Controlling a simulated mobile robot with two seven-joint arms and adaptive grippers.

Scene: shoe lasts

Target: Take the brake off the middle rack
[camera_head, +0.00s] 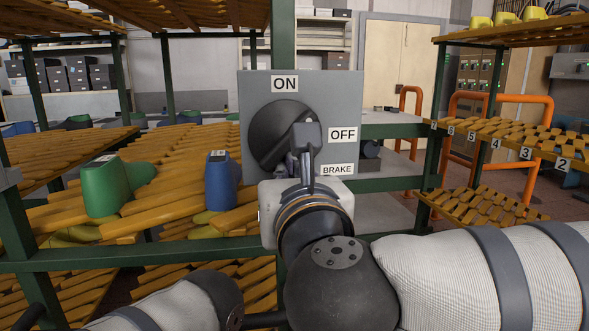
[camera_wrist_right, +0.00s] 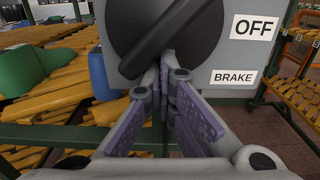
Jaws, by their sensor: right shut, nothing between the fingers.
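The brake panel (camera_head: 350,90) is a grey plate on the green rack post, with labels ON at the top, OFF at the right and BRAKE lower right. Its round black knob (camera_head: 268,122) has a raised bar (camera_wrist_right: 172,32) that slants from lower left to upper right, between the ON and OFF directions. My right gripper (camera_head: 304,142) is in front of the knob and hides part of it. In the wrist view its fingers (camera_wrist_right: 167,72) are shut and empty, tips at the knob's lower edge below the bar. Contact cannot be told. My left gripper is out of view.
A green last (camera_head: 104,190) and a blue last (camera_head: 220,182) stand on yellow slatted shelves left of the panel. A green crossbar (camera_head: 150,254) runs below. A numbered rack (camera_head: 510,138) and orange rails (camera_head: 546,100) stand at the right.

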